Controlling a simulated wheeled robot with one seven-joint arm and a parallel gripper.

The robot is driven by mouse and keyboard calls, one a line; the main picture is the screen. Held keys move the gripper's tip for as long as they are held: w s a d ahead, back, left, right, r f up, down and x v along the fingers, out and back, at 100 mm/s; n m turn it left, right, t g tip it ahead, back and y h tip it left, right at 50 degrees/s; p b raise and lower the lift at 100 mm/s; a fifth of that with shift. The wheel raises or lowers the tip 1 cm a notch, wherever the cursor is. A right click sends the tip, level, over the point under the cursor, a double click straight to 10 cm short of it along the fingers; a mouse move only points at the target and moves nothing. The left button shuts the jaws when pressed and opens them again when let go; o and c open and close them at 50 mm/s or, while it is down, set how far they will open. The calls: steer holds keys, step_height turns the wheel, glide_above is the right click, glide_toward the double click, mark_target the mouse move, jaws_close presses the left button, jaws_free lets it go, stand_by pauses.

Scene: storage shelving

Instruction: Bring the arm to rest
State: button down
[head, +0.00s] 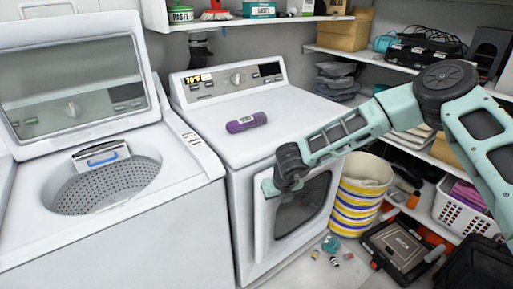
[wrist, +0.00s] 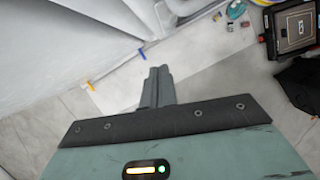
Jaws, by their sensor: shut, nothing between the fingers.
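My arm reaches in from the right of the head view, bent at a dark elbow joint, with its far end in front of the dryer. My gripper (wrist: 157,72) is shut and empty in the wrist view, its grey fingers together and pointing over the tiled floor. In the head view only the arm's end shows clearly, in front of the dryer's front; the fingers are hard to make out there.
An open washing machine (head: 100,220) stands left of the dryer (head: 290,125). A purple rolled item (head: 246,122) lies on the dryer's top. A striped basket (head: 357,205), a dark case (head: 398,247) and a white laundry basket (head: 462,212) stand at the right, by shelves. Small items lie on the floor.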

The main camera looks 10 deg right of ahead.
steer(key=s+a+r+n+y, duration=0.5)
steer(key=s+a+r+n, duration=0.75)
steer(key=r+n, duration=0.55)
steer(key=s+d+r+n+g+h, duration=0.1)
steer(key=s+d+r+n+g, duration=0.15)
steer(key=s+n, duration=0.95)
steer(key=s+d+r+n+g+h, duration=0.1)
steer(key=s+d+r+n+h, duration=0.2)
steer(key=s+d+n, duration=0.8)
steer(key=shift+s+d+h, duration=0.2)
steer(key=shift+d+h, duration=0.3)
steer(key=shift+h, duration=0.2)
